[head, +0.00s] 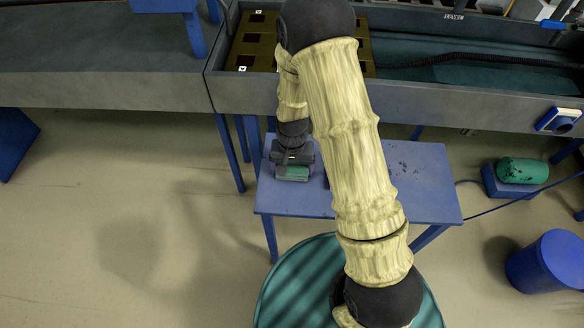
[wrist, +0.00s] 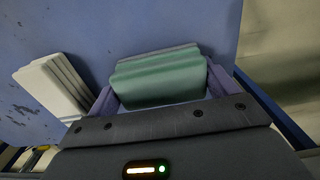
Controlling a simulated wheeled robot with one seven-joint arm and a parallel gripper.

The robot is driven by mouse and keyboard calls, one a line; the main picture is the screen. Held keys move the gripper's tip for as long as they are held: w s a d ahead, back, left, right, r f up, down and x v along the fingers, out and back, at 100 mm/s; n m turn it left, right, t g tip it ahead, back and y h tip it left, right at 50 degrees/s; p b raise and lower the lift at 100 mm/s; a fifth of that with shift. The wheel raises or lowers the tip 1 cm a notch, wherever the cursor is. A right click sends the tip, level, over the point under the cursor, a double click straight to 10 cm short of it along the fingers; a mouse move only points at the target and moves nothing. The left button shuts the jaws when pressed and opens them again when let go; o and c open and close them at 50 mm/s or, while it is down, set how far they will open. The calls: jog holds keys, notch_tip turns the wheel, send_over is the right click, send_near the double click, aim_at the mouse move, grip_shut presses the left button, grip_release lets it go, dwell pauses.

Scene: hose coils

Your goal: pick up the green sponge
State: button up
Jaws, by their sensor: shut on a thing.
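The green sponge (head: 292,173) is at the left part of the small blue table (head: 430,180) in the head view, at the tip of my gripper (head: 293,158). In the wrist view the green sponge (wrist: 160,78) sits between the two fingers of my gripper (wrist: 158,90), which are shut on it. It has a ridged, wavy top. Whether its underside touches the table cannot be told. My arm hides part of the table in the head view.
A white ridged block (wrist: 55,85) lies on the table left of my gripper in the wrist view. A grey trough (head: 430,95) stands behind the table. A green cylinder (head: 522,170) and a blue bin (head: 548,262) are at the right. The floor at left is clear.

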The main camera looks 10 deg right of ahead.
aim_at(292, 166)
notch_tip(292, 166, up, 10)
jog(key=shift+f+p, duration=0.15)
jog(key=shift+p, duration=0.65)
jog(key=o, duration=0.4)
jog(key=shift+c, duration=1.5)
